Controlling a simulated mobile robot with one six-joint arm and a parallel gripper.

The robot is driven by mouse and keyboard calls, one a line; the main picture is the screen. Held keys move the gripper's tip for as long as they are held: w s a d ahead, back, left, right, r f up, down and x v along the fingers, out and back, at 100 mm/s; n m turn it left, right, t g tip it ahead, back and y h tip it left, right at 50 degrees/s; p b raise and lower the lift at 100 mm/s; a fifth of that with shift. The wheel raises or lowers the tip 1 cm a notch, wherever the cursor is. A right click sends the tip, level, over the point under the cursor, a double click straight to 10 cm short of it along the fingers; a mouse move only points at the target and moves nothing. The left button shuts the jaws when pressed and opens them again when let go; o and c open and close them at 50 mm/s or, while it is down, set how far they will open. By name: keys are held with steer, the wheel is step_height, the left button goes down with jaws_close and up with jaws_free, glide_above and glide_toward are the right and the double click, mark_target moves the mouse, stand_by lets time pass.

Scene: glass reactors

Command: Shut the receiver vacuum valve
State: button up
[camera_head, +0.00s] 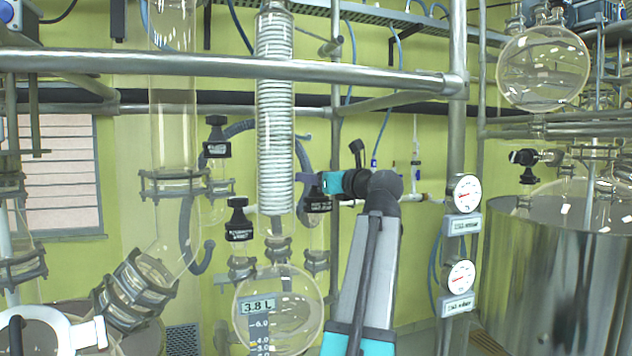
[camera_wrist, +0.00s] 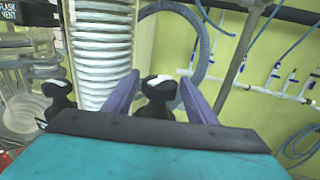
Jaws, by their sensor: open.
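A black valve knob (camera_wrist: 158,92) with a white mark on top stands between the two purple fingers of my gripper (camera_wrist: 164,86) in the wrist view. The fingers are apart, one on each side of the knob; I cannot tell whether either touches it. In the head view my gripper (camera_head: 314,184) is at a black valve with a label plate (camera_head: 318,204), just right of the coiled condenser. The gripper partly hides this valve, and its label is too small to read. The round receiver flask (camera_head: 278,312), marked 3.8 L, hangs below.
Other black valves stand to the left, one lower (camera_head: 238,222) and one higher (camera_head: 215,138). The coiled condenser (camera_head: 275,110) is close beside my gripper. A steel rail (camera_head: 230,67) crosses above. Two gauges (camera_head: 466,194) are on a post at right. A second knob (camera_wrist: 58,98) shows in the wrist view.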

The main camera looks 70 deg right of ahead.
steer(key=shift+d+n+t+y, duration=0.2)
steer(key=shift+n+t+y, duration=0.6)
steer(key=shift+y, duration=0.4)
steer(key=shift+a+n+y, duration=0.15)
steer(key=shift+n+y, duration=0.35)
steer(key=shift+y, duration=0.1)
steer(key=c, duration=0.9)
steer(key=shift+o, duration=0.2)
steer(key=shift+a+r+m+h+p, duration=0.15)
steer(key=shift+m+h+p, duration=0.25)
steer(key=shift+p, duration=0.5)
steer(key=m+g+h+p, duration=0.4)
steer(key=h+p, duration=0.1)
steer(key=p, duration=0.3)
